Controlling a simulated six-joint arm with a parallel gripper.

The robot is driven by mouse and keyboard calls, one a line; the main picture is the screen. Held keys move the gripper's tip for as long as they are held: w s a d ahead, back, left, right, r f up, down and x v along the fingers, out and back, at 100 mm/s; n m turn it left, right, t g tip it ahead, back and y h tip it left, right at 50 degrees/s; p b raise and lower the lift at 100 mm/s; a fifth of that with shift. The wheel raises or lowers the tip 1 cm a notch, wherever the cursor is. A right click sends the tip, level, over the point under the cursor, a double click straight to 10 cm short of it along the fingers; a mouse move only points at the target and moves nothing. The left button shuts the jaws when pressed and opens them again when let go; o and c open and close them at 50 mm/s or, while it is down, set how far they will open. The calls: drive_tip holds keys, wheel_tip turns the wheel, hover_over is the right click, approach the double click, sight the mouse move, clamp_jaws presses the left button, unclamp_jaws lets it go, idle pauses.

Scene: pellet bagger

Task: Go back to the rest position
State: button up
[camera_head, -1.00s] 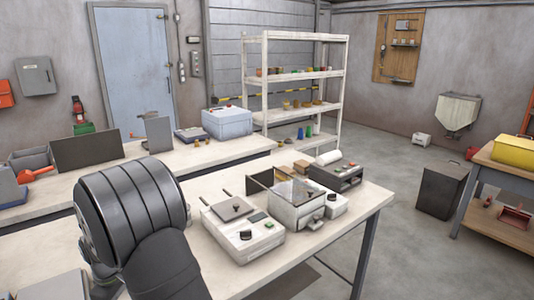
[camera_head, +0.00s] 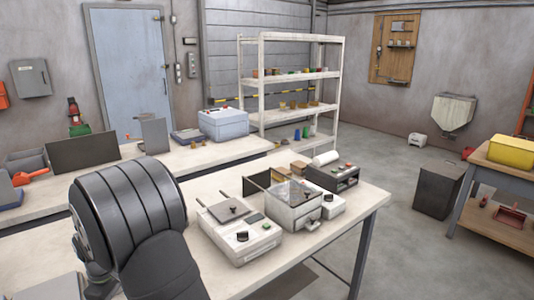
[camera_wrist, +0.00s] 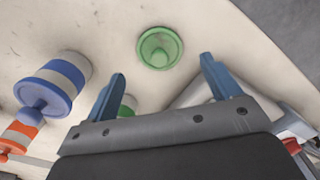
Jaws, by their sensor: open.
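My gripper (camera_wrist: 163,88) is open in the wrist view, with its two blue fingers spread apart and nothing held between them. A green round cup-like piece (camera_wrist: 160,48) stands on the pale tabletop beyond the fingertips, apart from them. My dark arm fills the lower left of the head view, and the gripper itself does not show there.
In the wrist view, a blue-and-white container (camera_wrist: 52,88) and an orange-and-white one (camera_wrist: 18,135) are at the left. In the head view, a white machine (camera_head: 240,232) and a clear-lidded box (camera_head: 293,207) stand on the near table (camera_head: 345,208).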

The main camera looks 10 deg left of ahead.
wheel_tip(320, 180, up, 7)
wheel_tip(320, 180, down, 11)
drive_tip(key=shift+f, duration=0.15)
wheel_tip(320, 180, up, 4)
drive_tip(key=shift+f, duration=0.2)
drive_tip(key=w+d+r, duration=0.5)
drive_tip(key=d+r, duration=0.3)
drive_tip(key=d, duration=0.2)
drive_tip(key=w+a+r+n, duration=0.1)
drive_tip(key=w+a+r, duration=0.5)
drive_tip(key=w+a, duration=0.3)
drive_tip(key=s+a+f, duration=0.3)
drive_tip(key=a+f, duration=0.2)
drive_tip(key=a, duration=0.4)
drive_tip(key=shift+a+f, duration=0.15)
drive_tip(key=shift+f, duration=0.25)
